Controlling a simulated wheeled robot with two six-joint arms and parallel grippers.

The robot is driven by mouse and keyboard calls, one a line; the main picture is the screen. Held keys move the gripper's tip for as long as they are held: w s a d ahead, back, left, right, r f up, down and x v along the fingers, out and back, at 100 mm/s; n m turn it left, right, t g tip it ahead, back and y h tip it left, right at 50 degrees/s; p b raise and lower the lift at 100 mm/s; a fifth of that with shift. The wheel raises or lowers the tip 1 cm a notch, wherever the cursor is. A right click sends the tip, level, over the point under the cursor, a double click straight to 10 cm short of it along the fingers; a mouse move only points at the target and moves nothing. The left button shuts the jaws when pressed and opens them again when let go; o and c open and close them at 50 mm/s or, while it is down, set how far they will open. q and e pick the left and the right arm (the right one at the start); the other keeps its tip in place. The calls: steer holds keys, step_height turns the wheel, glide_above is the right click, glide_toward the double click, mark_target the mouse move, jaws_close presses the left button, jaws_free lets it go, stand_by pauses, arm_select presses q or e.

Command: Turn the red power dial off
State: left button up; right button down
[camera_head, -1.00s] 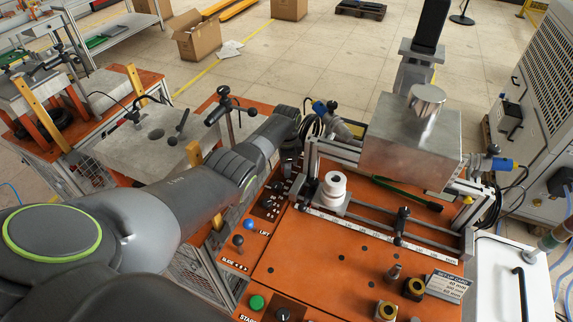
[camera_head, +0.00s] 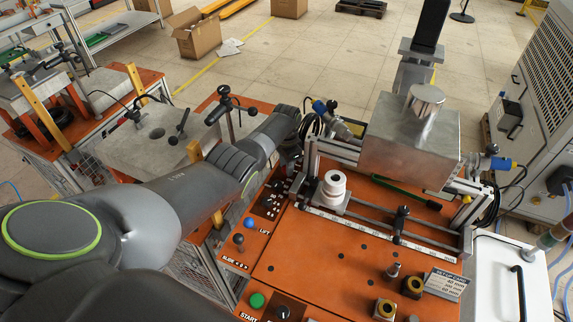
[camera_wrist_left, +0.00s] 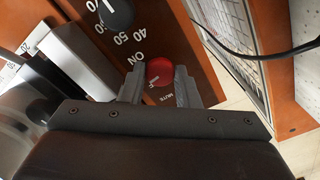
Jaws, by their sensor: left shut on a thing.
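Part of the print near the dial is covered by the fingers. In the head view my left gripper (camera_head: 289,166) is down at the far left corner of the orange machine table, mostly hidden by my arm, and the dial cannot be seen there. My right gripper is in neither view.
A black dial (camera_wrist_left: 116,12) with a number scale is close to the red one. The orange table (camera_head: 310,250) carries a white cylinder (camera_head: 334,183), a metal box (camera_head: 410,145), and a green button (camera_head: 257,300). A side bench stands left.

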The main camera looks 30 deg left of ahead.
arm_select(q)
steer(key=o, duration=1)
steer(key=shift+c, duration=0.2)
steer(key=shift+r, duration=0.15)
steer(key=shift+r, duration=0.3)
step_height(320, 180, up, 5)
steer(key=shift+f+p, duration=0.1)
steer(key=shift+p, duration=0.45)
step_height(320, 180, up, 12)
steer(key=b, duration=0.2)
steer(key=shift+f, duration=0.1)
